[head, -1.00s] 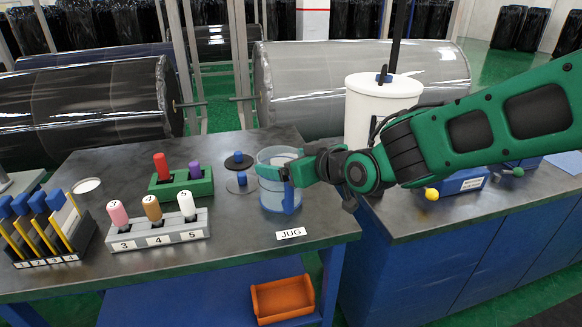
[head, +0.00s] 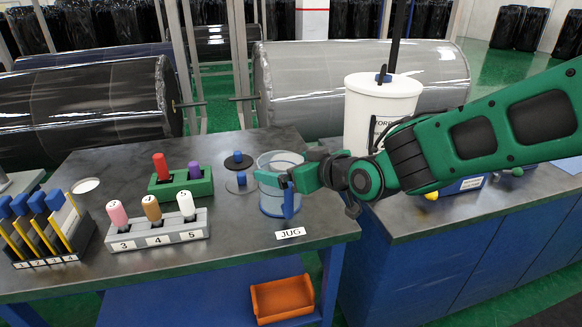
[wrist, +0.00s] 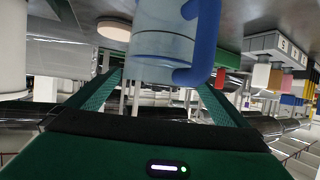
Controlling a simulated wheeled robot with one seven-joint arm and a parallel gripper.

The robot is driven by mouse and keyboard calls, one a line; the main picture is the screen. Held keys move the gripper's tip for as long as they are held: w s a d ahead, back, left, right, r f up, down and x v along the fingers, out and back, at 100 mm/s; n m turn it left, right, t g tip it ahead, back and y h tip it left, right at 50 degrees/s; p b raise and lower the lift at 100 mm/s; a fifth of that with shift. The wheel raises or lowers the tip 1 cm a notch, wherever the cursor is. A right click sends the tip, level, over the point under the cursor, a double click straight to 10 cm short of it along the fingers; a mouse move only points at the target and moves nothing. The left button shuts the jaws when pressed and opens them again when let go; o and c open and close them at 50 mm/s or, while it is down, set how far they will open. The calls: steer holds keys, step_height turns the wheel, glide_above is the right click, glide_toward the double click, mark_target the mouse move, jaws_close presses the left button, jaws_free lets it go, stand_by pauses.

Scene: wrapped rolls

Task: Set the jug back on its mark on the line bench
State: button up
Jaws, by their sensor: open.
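The clear, blue-tinted jug (head: 279,205) with a blue handle stands upright on the line bench (head: 235,232), just behind the white JUG label (head: 290,233). My gripper (head: 277,180) is at the jug's upper part, reaching in from the right, with its jaws open. In the wrist view the jug (wrist: 160,45) is between the two spread fingers, with its blue handle (wrist: 203,40) towards the right. I cannot tell whether a finger touches it. Any mark beneath the jug is hidden by the jug.
A green block (head: 182,186) and a grey numbered rack (head: 155,232) hold coloured pegs further left. A white drum (head: 382,110) stands behind my arm.

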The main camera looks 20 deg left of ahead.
steer(key=v, duration=1.1)
steer(key=shift+f, duration=0.1)
steer(key=w+d+f+m+h, duration=0.1)
steer(key=d+f+m+h, duration=0.15)
steer(key=d, duration=0.75)
steer(key=d+f+m+g+h, duration=0.1)
steer(key=d+f+m+h, duration=0.15)
steer(key=d, duration=0.75)
steer(key=w+d+f+m+h, duration=0.15)
steer(key=d+h, duration=0.25)
steer(key=d, duration=0.7)
steer(key=s+d+f+m+g+h, duration=0.25)
steer(key=s+d+m, duration=0.25)
steer(key=s+d, duration=0.5)
steer(key=s+d+f+m+g, duration=0.1)
steer(key=s+d+m+g, duration=0.3)
steer(key=s+d, duration=0.6)
steer(key=s+m+y, duration=0.1)
steer(key=s, duration=0.3)
steer(key=shift+d+f+m, duration=0.15)
steer(key=shift+f+m, duration=0.1)
steer(key=shift+m, duration=0.1)
steer(key=shift+s, duration=0.15)
